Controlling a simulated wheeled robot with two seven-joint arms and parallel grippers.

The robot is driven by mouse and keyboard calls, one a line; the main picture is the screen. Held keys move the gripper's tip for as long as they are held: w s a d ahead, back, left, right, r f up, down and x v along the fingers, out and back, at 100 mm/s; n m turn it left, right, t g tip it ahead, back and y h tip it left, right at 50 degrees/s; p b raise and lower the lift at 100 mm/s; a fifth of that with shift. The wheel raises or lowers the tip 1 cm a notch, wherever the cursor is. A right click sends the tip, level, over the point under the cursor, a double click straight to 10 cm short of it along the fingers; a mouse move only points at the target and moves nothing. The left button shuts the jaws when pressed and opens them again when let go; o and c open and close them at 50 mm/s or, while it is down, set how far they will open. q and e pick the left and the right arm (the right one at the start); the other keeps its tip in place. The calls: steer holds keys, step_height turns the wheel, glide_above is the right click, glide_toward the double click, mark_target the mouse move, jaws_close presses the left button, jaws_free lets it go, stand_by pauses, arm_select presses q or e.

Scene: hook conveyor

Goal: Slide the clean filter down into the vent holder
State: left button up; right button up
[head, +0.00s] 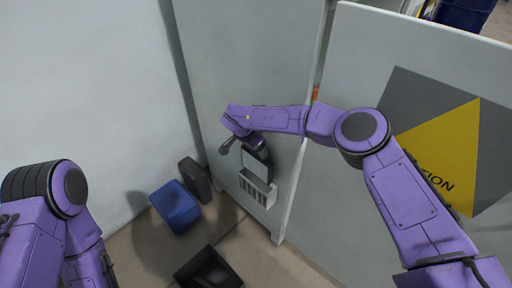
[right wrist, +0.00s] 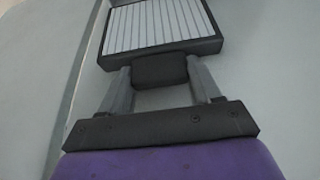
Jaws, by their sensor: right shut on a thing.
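The clean filter has a dark frame and white pleats and fills the top of the right wrist view (right wrist: 155,22); its far end is cut off there. My right gripper (right wrist: 162,75) is shut on the dark tab at the filter's near edge. In the head view my right gripper (head: 254,143) is at the grey panel, above the vent holder (head: 257,191), a pale slotted pocket. The filter (head: 255,163) shows as a pale panel just above the holder's front; I cannot tell whether its lower edge is inside. My left arm is at the left, its gripper out of view.
A blue box (head: 175,206) and a dark block (head: 195,180) are on the floor left of the holder. A black open container (head: 208,269) is in front. A large panel with a yellow caution sign (head: 450,145) stands at the right.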

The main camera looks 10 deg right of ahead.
mark_target(255, 172)
steer(key=shift+f+b, duration=4.35)
steer(key=shift+f, duration=1.1)
steer(key=shift+f+b, duration=1.25)
steer(key=shift+f, duration=0.75)
steer(key=o, duration=1.4)
steer(key=shift+o, duration=0.2)
